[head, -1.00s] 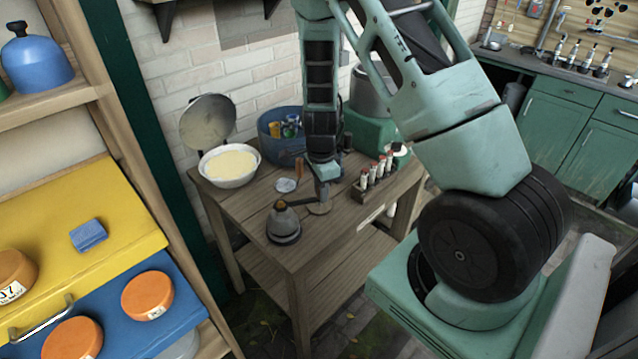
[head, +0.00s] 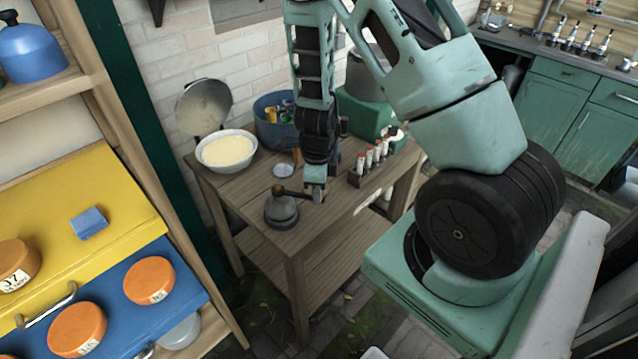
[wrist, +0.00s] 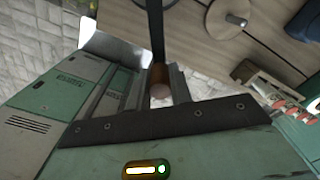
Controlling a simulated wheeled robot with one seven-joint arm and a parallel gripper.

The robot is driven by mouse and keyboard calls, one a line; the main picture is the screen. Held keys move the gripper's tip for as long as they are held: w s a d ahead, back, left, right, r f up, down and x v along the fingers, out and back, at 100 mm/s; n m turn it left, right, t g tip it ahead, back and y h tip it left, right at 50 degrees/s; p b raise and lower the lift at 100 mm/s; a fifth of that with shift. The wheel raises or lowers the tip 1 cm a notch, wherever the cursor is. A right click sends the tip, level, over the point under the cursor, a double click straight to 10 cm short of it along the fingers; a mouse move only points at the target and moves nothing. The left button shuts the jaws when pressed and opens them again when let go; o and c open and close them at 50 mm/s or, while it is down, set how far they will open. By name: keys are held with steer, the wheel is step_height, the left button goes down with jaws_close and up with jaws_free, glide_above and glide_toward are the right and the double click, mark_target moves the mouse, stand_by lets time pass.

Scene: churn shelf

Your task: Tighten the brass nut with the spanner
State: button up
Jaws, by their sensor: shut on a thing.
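My gripper (head: 317,193) is shut on the handle end of the spanner (head: 295,194), just above the wooden table (head: 260,248). In the wrist view the spanner's brown handle (wrist: 159,76) sits between my fingers (wrist: 160,92), and its dark shaft (wrist: 155,30) runs away to the top edge. In the head view the spanner reaches left to the brass nut (head: 277,189) on top of a dark grey conical body (head: 281,212). The spanner's head looks to be at the nut, but I cannot tell how it sits on it.
A white bowl of pale yellow contents (head: 227,150), a blue tub (head: 275,122) and a rack of red-topped vials (head: 368,163) stand on the table. A shelf (head: 75,200) stands at the left.

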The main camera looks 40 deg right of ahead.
steer(key=shift+s+a+m, duration=0.25)
steer(key=shift+a+m, duration=0.3)
steer(key=shift+m, duration=0.1)
steer(key=shift+s+a+m, duration=0.25)
steer(key=shift+a+m, duration=0.3)
steer(key=shift+m, duration=0.1)
steer(key=shift+n, duration=0.7)
jaws_close()
step_height(320, 180, up, 6)
steer(key=p, duration=0.6)
